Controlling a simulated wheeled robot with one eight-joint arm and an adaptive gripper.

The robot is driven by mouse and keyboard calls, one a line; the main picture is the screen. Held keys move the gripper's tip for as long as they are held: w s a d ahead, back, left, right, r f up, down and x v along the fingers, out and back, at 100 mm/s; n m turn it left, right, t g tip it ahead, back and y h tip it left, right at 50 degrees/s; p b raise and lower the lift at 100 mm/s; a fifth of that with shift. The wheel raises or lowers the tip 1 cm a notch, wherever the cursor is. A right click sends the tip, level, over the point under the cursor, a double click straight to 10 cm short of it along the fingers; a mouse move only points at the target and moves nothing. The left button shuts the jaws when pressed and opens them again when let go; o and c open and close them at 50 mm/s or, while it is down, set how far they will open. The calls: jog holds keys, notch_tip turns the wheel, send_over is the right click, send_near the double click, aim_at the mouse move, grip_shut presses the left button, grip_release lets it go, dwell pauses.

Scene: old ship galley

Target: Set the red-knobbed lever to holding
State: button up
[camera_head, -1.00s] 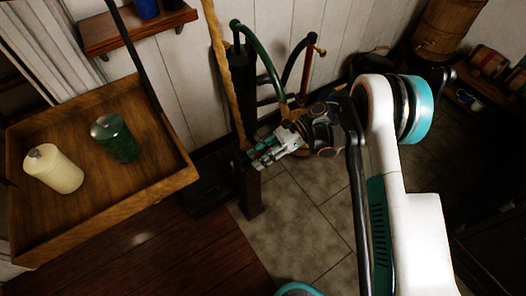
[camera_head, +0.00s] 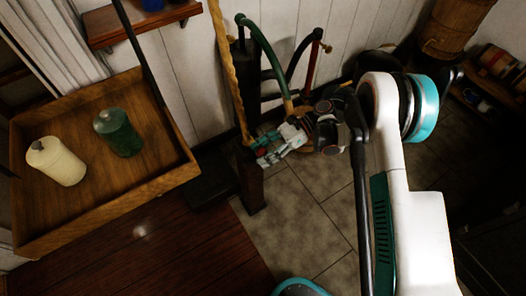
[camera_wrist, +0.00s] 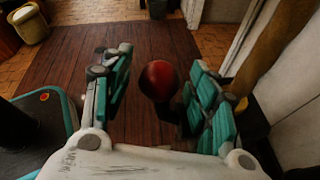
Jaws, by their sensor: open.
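The red knob (camera_wrist: 159,80) of the lever is round and shiny in the wrist view. It sits between the two teal-padded fingers of my gripper (camera_wrist: 161,63), with a gap on each side. The lever's shaft below the knob is mostly hidden in shadow. In the head view my gripper (camera_head: 264,158) is open at the top of a dark post (camera_head: 250,188). I cannot make out the red knob there, and no lever position marking is legible.
Curved green (camera_head: 262,50) and dark pipes rise behind my gripper, near a rope-like pole (camera_head: 229,75). A wooden tray (camera_head: 75,245) holding a cream canister (camera_head: 57,163) and a green canister (camera_head: 118,132) is at left. Tiled floor (camera_head: 305,215) is clear below the gripper.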

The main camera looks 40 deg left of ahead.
notch_tip(320, 180, up, 10)
dwell(0.5)
dwell(0.4)
